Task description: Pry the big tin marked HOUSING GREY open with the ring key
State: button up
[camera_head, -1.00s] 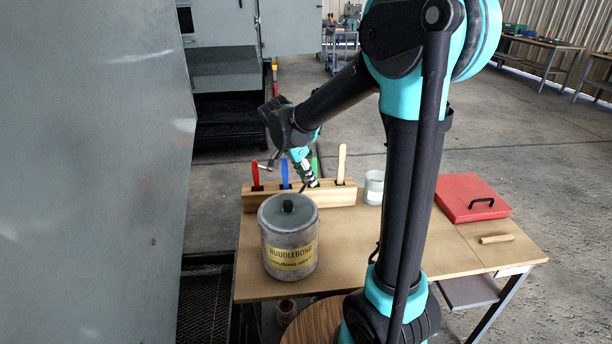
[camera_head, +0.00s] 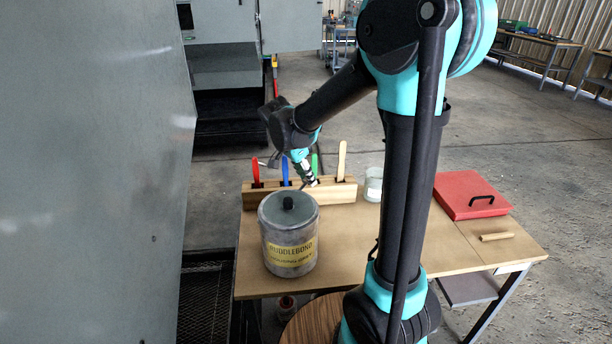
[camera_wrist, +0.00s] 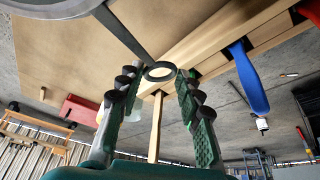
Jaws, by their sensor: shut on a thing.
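The big grey tin (camera_head: 288,262) stands upright on the table, with a yellow label reading roughly RUDDLEBOND. The smaller line is too blurred to read surely. My gripper (camera_head: 309,181) is behind and right of the tin, near the lid's height. In the wrist view my gripper (camera_wrist: 160,79) is shut on the ring key, whose dark ring (camera_wrist: 160,72) shows between the fingertips. The key's flat grey shank (camera_wrist: 122,33) runs up-left toward the tin's rim (camera_wrist: 50,8). Whether its tip touches the lid is not clear.
A wooden rack (camera_head: 340,194) behind the tin holds red (camera_head: 255,173), blue (camera_head: 284,172), green and pale (camera_head: 341,160) handles. A glass jar (camera_head: 373,186), red box (camera_head: 470,194) and small wooden piece (camera_head: 496,237) are farther right. The front middle tabletop is clear.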

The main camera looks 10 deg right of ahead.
jog(key=shift+s+f, duration=0.1)
jog(key=shift+f, duration=0.2)
jog(key=shift+r, duration=0.6)
dwell(0.3)
jog(key=shift+w+d+r, duration=0.15)
jog(key=shift+w+d, duration=0.1)
jog(key=shift+w, duration=0.35)
jog(key=shift+w+d+r, duration=0.2)
jog(key=shift+w+d, duration=0.05)
jog(key=shift+w, duration=0.4)
jog(key=shift+w+d+r, duration=0.15)
jog(key=shift+w+d, duration=0.1)
jog(key=shift+w, duration=0.35)
jog(key=shift+r, duration=3)
